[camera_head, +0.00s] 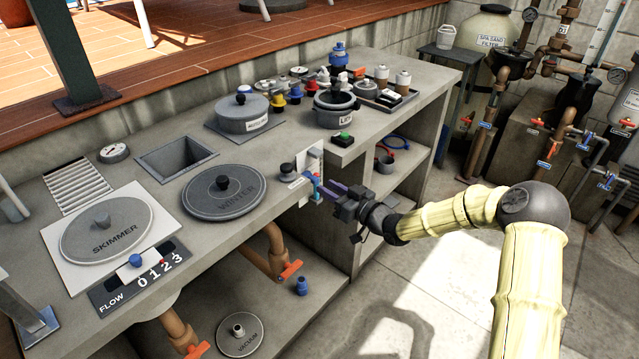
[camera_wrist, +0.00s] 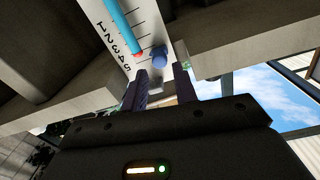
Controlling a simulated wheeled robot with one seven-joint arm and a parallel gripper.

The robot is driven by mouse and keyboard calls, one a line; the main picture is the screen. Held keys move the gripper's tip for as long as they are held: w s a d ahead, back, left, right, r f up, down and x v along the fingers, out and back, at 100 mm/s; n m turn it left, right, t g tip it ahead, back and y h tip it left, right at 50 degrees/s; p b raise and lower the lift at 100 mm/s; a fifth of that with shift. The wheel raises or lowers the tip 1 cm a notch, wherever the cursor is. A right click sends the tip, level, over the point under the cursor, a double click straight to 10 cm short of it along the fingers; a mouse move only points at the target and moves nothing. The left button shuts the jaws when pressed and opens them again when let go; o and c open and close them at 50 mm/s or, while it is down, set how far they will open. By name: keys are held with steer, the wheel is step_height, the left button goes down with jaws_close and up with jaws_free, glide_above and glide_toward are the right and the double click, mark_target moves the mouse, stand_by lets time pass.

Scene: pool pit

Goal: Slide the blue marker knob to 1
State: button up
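A white upright scale plate (camera_wrist: 112,12) numbered 1 to 5 fills the top of the wrist view. It carries a light blue tube (camera_wrist: 122,20) with a red end near 4. A round blue knob (camera_wrist: 159,56) sits beside the tube, near the 4 to 5 end. My gripper (camera_wrist: 161,80) is open, its two dark purple fingers either side of and just short of the knob; contact is not clear. In the head view, the plate (camera_head: 309,160) is on the counter's front edge with my gripper (camera_head: 324,190) before it. Another blue knob (camera_head: 136,260) is on the FLOW slider, numbered 0 to 3.
The grey counter (camera_head: 245,150) carries the WINTER lid (camera_head: 223,194), the SKIMMER lid (camera_head: 105,232) and several small knobs and pots. A green button (camera_head: 344,138) is near the plate. Orange-handled pipes (camera_head: 276,250) stand below the counter.

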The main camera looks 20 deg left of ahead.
mark_target(317, 182)
steer(key=x, duration=0.4)
steer(key=shift+w+a, duration=0.1)
steer(key=shift+a, duration=0.1)
jaws_close()
step_height(317, 182, down, 7)
steer(key=b, duration=0.4)
steer(key=shift+d+f, duration=0.1)
jaws_free()
